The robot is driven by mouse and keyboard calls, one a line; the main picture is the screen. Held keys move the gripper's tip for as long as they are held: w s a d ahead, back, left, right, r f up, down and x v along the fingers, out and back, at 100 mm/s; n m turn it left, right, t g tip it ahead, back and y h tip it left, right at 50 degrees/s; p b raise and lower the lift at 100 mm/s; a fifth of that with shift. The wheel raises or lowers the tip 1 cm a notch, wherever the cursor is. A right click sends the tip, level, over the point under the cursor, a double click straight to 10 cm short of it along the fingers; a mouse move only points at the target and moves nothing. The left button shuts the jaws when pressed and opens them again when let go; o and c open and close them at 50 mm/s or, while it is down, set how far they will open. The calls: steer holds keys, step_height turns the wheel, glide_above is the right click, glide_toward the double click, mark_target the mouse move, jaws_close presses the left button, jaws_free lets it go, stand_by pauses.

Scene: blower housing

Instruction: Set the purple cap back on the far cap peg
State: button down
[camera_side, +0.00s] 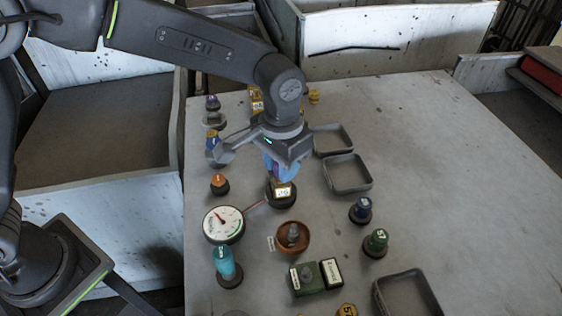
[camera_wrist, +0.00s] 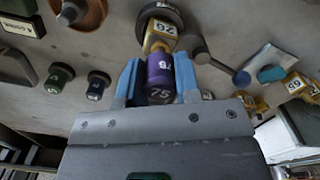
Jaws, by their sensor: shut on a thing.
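My gripper (camera_wrist: 158,78) is shut on a purple cap (camera_wrist: 160,68) marked with white numbers, between its two blue fingers. In the side view my gripper (camera_side: 280,168) hangs over the middle of the table, and the cap is mostly hidden by the fingers. Just beyond the cap is a yellow piece marked 26 (camera_wrist: 159,34) on a round dark base (camera_wrist: 174,15). The same yellow piece (camera_side: 284,191) shows right under the gripper in the side view. I cannot tell whether cap and yellow piece touch. I cannot pick out the far cap peg for certain.
A dial gauge (camera_side: 224,225), teal cylinder (camera_side: 225,262) and copper bowl (camera_side: 303,241) stand nearby. Blue (camera_side: 361,208), green (camera_side: 376,242) and orange (camera_side: 220,182) caps stand around. Another purple piece (camera_side: 212,102) is at the far left. Grey trays (camera_side: 369,188) lie right; the table's right side is clear.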

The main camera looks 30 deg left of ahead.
steer(key=shift+f, duration=1)
steer(key=shift+c, duration=1.7)
jaws_free()
steer(key=shift+r, duration=3.8)
